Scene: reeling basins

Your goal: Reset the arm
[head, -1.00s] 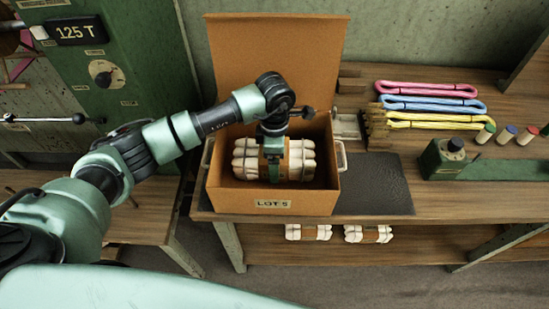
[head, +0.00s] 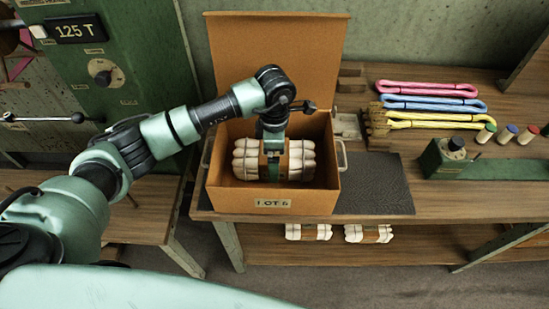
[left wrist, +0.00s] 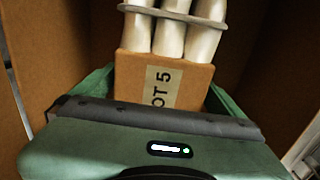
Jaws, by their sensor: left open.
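My left gripper (head: 273,160) reaches down into an open cardboard box (head: 270,207) with a "LOT 5" label. It is open, with its fingers on either side of the brown band (left wrist: 135,72) of a bundle of white rolls (head: 245,155). The bundle lies in the box. In the left wrist view, green fingers (left wrist: 160,92) show at both sides of the band, and the white rolls (left wrist: 170,38) stick out beyond it. I cannot tell whether the fingers touch the band. My right gripper is not in view.
Pink, blue and yellow skeins (head: 430,105) lie right. A green machine (head: 110,70) stands left. More bundles (head: 368,234) rest on the lower shelf.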

